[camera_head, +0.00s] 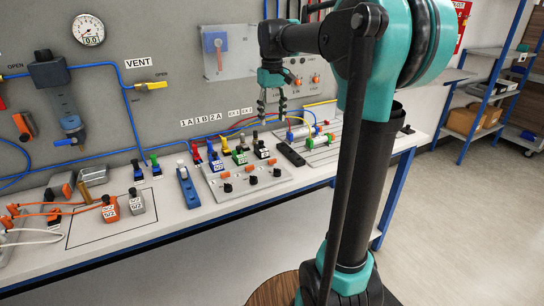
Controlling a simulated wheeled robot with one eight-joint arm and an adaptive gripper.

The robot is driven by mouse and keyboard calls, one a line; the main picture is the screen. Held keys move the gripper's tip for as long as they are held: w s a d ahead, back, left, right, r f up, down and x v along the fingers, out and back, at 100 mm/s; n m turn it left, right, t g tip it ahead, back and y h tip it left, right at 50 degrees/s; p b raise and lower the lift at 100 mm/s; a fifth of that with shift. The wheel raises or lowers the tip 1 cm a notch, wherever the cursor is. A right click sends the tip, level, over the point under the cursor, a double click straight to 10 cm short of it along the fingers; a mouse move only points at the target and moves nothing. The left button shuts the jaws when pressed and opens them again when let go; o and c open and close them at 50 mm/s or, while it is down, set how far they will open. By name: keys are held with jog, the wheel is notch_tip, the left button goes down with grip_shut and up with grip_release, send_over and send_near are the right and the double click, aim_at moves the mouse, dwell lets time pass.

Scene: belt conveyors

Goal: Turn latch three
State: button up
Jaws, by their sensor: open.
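My gripper (272,110) hangs open and empty above the back of the bench, its two dark fingers pointing down and apart. Below it, a pale plate (243,192) carries three black knobs in a row: a left knob (227,188), a middle knob (253,180) and a right knob (277,172). Behind them stands a row of labelled coloured valve blocks, including a green one (239,157) and a black one (262,151). My gripper touches none of these. No part is legibly marked as latch three, so I cannot tell which one it is.
The wall board holds a gauge (89,30), a yellow VENT valve (151,86) and a control box with orange buttons (304,86). A blue block (188,188) and cylinders (322,136) lie on the bench. Floor at right is clear before a shelf (490,90).

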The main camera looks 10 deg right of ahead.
aim_at(272, 159)
notch_tip(272, 159, down, 16)
jog(key=shift+f, duration=0.15)
dwell(0.3)
jog(key=shift+c, duration=0.6)
grip_shut()
jog(key=shift+n, duration=0.8)
jog(key=shift+o, duration=0.6)
grip_release()
